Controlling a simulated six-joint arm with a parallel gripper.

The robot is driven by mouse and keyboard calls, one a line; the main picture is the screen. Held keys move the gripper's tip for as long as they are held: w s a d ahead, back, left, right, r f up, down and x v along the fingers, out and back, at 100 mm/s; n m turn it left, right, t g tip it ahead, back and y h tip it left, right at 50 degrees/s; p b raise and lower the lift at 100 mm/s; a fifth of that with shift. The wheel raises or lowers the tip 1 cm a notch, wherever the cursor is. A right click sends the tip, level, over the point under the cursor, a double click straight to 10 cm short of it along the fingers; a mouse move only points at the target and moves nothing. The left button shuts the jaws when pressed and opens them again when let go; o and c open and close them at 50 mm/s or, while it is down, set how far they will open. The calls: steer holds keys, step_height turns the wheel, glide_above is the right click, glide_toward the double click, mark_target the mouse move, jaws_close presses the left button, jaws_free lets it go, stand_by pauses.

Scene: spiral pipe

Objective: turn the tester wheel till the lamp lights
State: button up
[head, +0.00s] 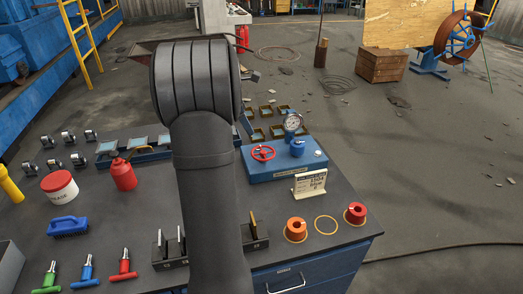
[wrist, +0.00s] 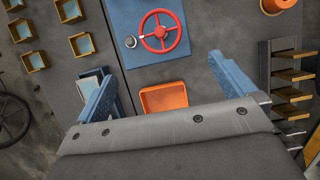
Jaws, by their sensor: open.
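The tester is a blue block (head: 285,166) on the table, with a red wheel (head: 263,153), a round gauge (head: 292,121) and a blue cylinder on top. A small pale round part (head: 317,153) sits at its right; I cannot tell whether it is the lamp or lit. In the wrist view the red wheel (wrist: 160,31) lies ahead of my gripper (wrist: 162,72), whose blue fingers are spread wide and empty, apart from the wheel. A small silvery round fitting (wrist: 130,42) sits beside the wheel. In the head view my arm hides most of the gripper.
An orange tray (wrist: 163,98) lies below the finger gap. Bottles and tools fill the left.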

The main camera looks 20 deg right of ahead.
mark_target(263, 152)
steer(key=x, duration=1.5)
steer(key=shift+d+f, duration=0.1)
steer(key=shift+d, duration=0.05)
steer(key=shift+c, duration=0.2)
steer(key=c, duration=0.9)
